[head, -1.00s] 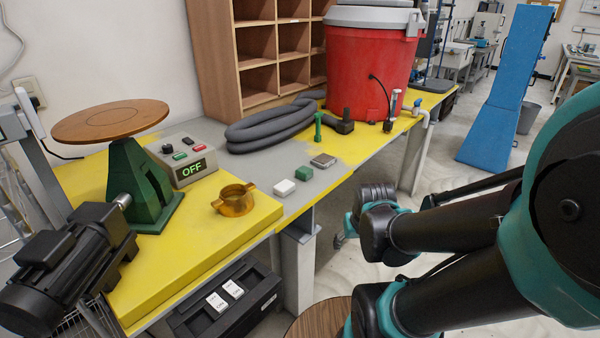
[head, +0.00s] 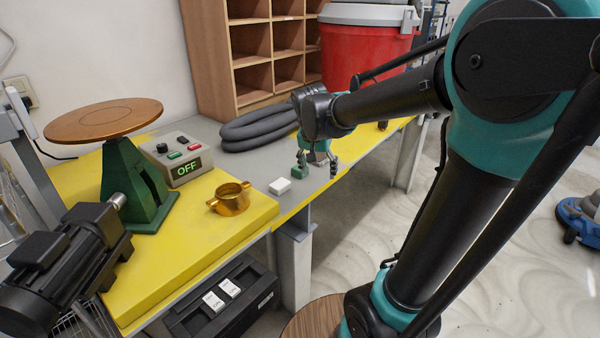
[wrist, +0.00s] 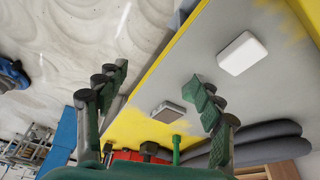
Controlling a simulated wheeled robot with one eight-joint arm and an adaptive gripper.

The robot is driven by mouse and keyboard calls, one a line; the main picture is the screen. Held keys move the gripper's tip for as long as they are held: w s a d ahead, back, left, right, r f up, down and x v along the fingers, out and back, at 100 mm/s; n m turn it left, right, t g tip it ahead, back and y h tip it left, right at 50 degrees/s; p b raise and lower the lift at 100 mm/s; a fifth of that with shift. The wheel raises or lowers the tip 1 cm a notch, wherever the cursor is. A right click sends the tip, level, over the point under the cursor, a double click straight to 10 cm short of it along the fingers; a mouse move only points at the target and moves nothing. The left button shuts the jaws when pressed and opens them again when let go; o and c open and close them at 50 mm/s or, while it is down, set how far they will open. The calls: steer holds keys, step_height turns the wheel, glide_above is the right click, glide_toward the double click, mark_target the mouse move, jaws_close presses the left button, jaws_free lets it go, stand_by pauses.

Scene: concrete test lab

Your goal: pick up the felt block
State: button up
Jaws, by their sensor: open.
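The green block (head: 299,172), the one that looks like felt, sits on the grey part of the bench. In the head view my gripper (head: 317,169) points down over the bench, with its left finger at the green block and partly hiding it. In the wrist view the green block (wrist: 196,92) shows beside and partly behind the right-hand finger, not centred between the fingers. My gripper (wrist: 160,84) is open and empty. Whether a finger touches the block I cannot tell.
A white block (head: 280,186) lies left of the green one. A grey-topped block (wrist: 169,112) lies on its other side. A brass ring (head: 232,198), a control box (head: 183,160) reading OFF, coiled grey hose (head: 258,128) and a red bucket (head: 362,62) are nearby.

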steer(key=w+a+r+m+h, duration=0.1)
steer(key=w+a+r+m, duration=0.2)
steer(key=w+a+r, duration=0.5)
glide_above(299, 167)
steer(key=s, duration=0.2)
steer(key=shift+m+h, duration=0.3)
steer(key=f, duration=0.9)
steer(key=shift+a+f, duration=0.35)
steer(key=shift+f, duration=0.05)
steer(key=shift+a+x, duration=0.2)
steer(key=shift+x, duration=1.15)
steer(key=shift+a+x, duration=0.25)
steer(key=shift+x, duration=1.1)
steer(key=c, duration=1.1)
steer(key=shift+c, duration=0.2)
